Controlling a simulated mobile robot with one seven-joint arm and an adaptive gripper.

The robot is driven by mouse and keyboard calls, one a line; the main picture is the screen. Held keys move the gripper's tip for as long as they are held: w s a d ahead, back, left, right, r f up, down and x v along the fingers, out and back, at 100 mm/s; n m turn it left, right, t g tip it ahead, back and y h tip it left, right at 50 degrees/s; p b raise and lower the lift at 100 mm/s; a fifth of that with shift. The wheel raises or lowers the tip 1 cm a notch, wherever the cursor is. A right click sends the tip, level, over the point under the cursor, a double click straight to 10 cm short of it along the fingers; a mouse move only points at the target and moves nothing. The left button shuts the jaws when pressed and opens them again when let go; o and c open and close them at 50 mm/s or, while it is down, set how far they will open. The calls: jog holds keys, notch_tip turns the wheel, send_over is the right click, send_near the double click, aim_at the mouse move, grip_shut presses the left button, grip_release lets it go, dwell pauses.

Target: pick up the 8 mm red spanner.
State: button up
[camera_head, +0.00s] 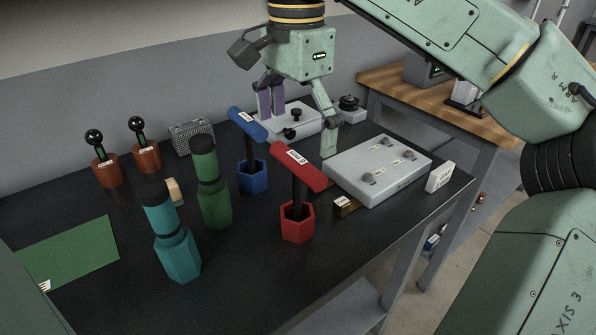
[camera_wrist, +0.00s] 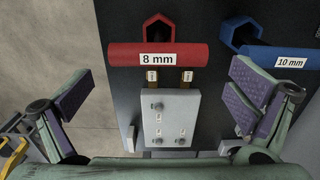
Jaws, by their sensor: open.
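The 8 mm red spanner (camera_head: 312,178) has a red T-bar handle on a dark shaft and stands upright in a red hexagonal holder (camera_head: 297,228). In the wrist view its red bar (camera_wrist: 194,54), labelled 8 mm, lies across the upper middle, with the holder rim (camera_wrist: 157,22) above it. My gripper (camera_head: 298,128) is open and empty, its fingers spread wide, behind the red handle in the head view. In the wrist view the fingers (camera_wrist: 164,88) stand left and right of the red bar, lower in the picture, not touching it.
The blue 10 mm spanner (camera_head: 246,122) stands close by in a blue holder (camera_head: 252,181). A white plate with knobs (camera_head: 350,160) lies right of the red holder. Green (camera_head: 214,205) and teal (camera_head: 180,258) tools stand left. The black bench top (camera_head: 245,300) is clear in front.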

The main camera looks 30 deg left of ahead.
aim_at(297, 157)
jog(key=shift+s+d+f+p, duration=0.1)
jog(key=shift+f+p, duration=0.4)
jog(key=shift+f, duration=2.95)
jog(key=shift+c, duration=0.6)
jog(key=c, duration=1.3)
